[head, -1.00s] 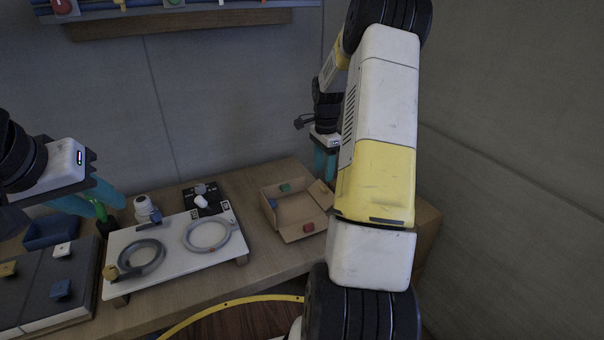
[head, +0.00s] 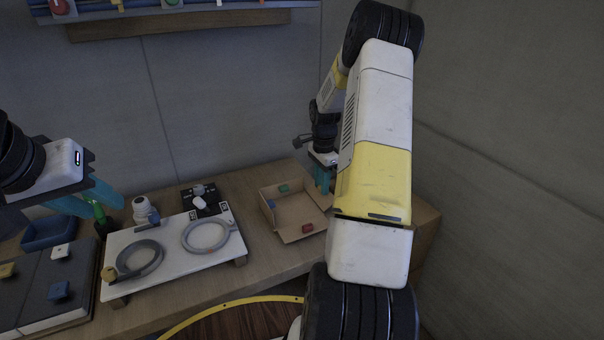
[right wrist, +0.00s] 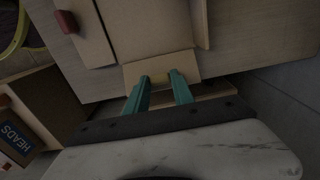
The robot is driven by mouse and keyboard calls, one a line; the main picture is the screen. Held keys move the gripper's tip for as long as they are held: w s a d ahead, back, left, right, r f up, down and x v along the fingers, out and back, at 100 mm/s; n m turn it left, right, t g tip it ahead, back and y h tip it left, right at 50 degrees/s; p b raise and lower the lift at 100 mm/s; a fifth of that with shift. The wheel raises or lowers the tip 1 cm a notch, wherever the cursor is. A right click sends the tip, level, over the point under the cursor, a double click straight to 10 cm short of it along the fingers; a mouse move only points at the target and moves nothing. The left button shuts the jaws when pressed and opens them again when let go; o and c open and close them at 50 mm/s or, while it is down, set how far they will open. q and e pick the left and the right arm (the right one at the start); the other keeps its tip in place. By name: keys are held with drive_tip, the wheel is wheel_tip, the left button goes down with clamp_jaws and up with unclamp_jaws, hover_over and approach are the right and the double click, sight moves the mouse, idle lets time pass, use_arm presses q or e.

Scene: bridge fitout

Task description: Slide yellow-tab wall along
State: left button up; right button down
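An open cardboard box (head: 290,222) sits on the right part of the bench, with red (head: 307,228), green (head: 284,188) and blue (head: 272,204) tabs on its walls. In the head view my right gripper (head: 322,178) is at the box's right back side, partly hidden by my arm. My left gripper (head: 98,200) is open and empty over the bench's left side.
A white board (head: 170,255) with two grey rings stands left of the box. A blue tray (head: 48,232), a white bottle (head: 143,208) and a black pad (head: 203,199) are nearby. A wall shelf (head: 180,22) hangs above. The wall is close behind the bench.

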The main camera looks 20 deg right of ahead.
drive_tip(key=shift+a, duration=0.1)
drive_tip(key=shift+a+r+h, duration=0.25)
drive_tip(key=shift+a+h, duration=0.6)
drive_tip(key=shift+h, duration=0.35)
drive_tip(key=a+h, duration=0.1)
drive_tip(key=h, duration=0.2)
drive_tip(key=shift+a, duration=0.4)
drive_tip(key=a+h, duration=0.2)
drive_tip(key=h, duration=0.1)
drive_tip(key=shift+s+f+t+h, duration=0.1)
drive_tip(key=shift+f+t+h, duration=0.2)
drive_tip(key=shift+t, duration=0.1)
drive_tip(key=shift+a+f+h, duration=0.3)
drive_tip(key=shift+a+h, duration=0.1)
drive_tip(key=shift+h, duration=0.5)
drive_tip(key=shift+s, duration=0.1)
drive_tip(key=c, duration=1.1)
unclamp_jaws()
drive_tip(key=shift+v, duration=3.9)
